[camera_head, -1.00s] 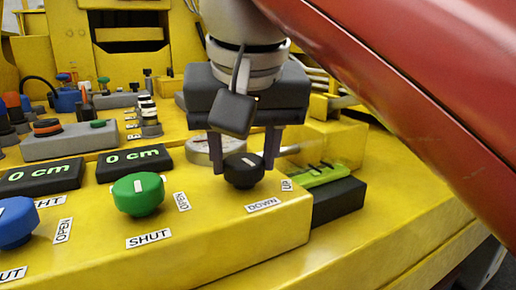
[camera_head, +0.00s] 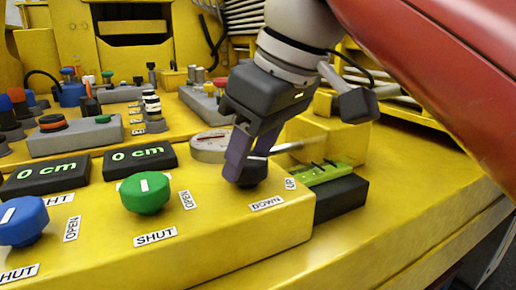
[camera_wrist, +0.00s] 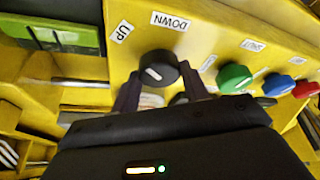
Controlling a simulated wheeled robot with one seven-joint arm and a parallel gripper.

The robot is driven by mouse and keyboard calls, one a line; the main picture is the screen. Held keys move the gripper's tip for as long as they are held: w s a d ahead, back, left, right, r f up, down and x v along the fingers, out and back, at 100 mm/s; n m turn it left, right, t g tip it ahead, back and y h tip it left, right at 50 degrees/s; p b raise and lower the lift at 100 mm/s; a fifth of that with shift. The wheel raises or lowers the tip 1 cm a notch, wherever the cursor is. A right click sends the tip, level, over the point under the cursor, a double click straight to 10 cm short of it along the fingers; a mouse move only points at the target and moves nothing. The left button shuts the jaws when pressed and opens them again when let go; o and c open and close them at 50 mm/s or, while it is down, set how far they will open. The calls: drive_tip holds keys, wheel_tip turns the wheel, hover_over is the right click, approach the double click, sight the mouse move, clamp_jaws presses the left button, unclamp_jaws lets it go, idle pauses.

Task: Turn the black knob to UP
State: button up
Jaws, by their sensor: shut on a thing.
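The black knob (camera_head: 254,176) sits on the yellow panel's top near its right end. The white DOWN label (camera_head: 267,203) lies in front of it and the UP label (camera_head: 290,183) to its right. My gripper (camera_head: 245,170) reaches down over the knob, turned at an angle, and is shut on it; the fingers hide much of the knob. In the wrist view the knob (camera_wrist: 158,66) sits between the fingertips, with a short white mark on its top. There the UP label (camera_wrist: 122,31) is at upper left and the DOWN label (camera_wrist: 170,20) above the knob.
A green knob (camera_head: 144,193) and a blue knob (camera_head: 21,222) stand to the left. Two 0 cm displays (camera_head: 140,157) sit behind them. A round gauge (camera_head: 210,146) is behind my gripper. A green level and black block (camera_head: 340,197) lie right of the panel.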

drive_tip(key=shift+n+g, duration=0.3)
drive_tip(key=shift+n, duration=0.5)
drive_tip(key=o, duration=1)
drive_tip(key=shift+y, duration=0.3)
